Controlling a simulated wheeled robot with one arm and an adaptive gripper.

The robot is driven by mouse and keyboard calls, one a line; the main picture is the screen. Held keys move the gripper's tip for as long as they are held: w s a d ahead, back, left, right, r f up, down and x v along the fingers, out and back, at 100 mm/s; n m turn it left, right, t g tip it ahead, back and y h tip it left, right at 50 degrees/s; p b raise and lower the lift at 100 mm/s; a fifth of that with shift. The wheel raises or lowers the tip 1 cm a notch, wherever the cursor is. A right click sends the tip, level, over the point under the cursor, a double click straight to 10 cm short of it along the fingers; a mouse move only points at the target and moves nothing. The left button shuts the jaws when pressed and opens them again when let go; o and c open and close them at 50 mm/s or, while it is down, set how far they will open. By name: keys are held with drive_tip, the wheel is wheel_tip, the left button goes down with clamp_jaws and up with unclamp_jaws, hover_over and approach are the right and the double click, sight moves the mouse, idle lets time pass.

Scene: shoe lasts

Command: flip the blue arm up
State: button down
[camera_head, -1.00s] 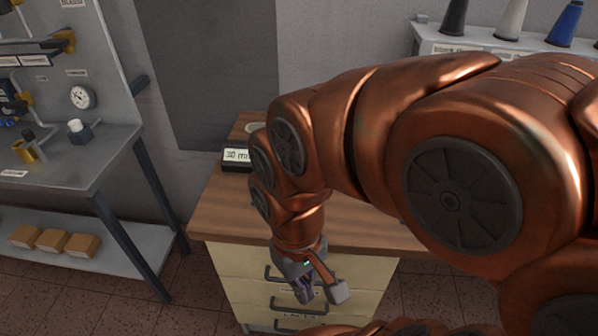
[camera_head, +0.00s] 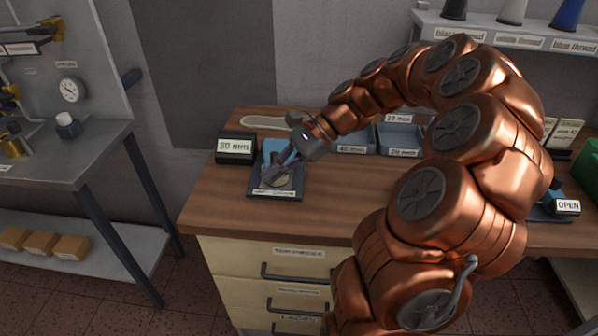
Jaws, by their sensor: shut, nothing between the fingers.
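A small device on a dark base plate (camera_head: 260,190) stands on the wooden bench, left of its middle. It has a blue part (camera_head: 269,150) at its back and a pale round piece near its front. My gripper (camera_head: 271,177) is shut and empty, pointing down and left over this device. Its fingers overlap the blue part and the round piece in the picture; I cannot tell whether they touch. A second device with a blue part (camera_head: 556,192) and an OPEN sign (camera_head: 568,207) sits at the far right, partly hidden behind my arm. I cannot tell which blue part is the arm.
A 30 mm display block (camera_head: 236,148) stands left of the device, and a pale flat outline (camera_head: 268,122) lies behind it. Blue labelled trays (camera_head: 402,139) stand at the back. Bare bench (camera_head: 225,200) shows at the front left. A grey workbench (camera_head: 85,150) is farther left.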

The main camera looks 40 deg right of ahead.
sight(299, 175)
drive_tip(key=d+m+t, duration=0.1)
drive_tip(key=d, duration=0.2)
drive_tip(key=w+d+f+m+t, duration=0.1)
drive_tip(key=d+m, duration=0.1)
drive_tip(key=w+d+f+m+t+y+b, duration=0.1)
drive_tip(key=d, duration=0.2)
drive_tip(key=shift+d+f, duration=0.25)
drive_tip(key=shift+d, duration=0.05)
drive_tip(key=d+f+m+t, duration=0.1)
drive_tip(key=d+m, duration=0.1)
drive_tip(key=d, duration=0.1)
drive_tip(key=d+f+m+t, duration=0.1)
drive_tip(key=d, duration=0.3)
drive_tip(key=s+d+m+t+b, duration=0.1)
drive_tip(key=d+m, duration=0.1)
drive_tip(key=d, duration=0.1)
drive_tip(key=shift+d+f+m+t+h, duration=0.3)
drive_tip(key=shift+f, duration=0.1)
drive_tip(key=shift+a, duration=0.1)
drive_tip(key=x, duration=1)
drive_tip(key=shift+p, duration=0.35)
drive_tip(key=shift+s+a, duration=0.1)
drive_tip(key=shift+a, duration=0.05)
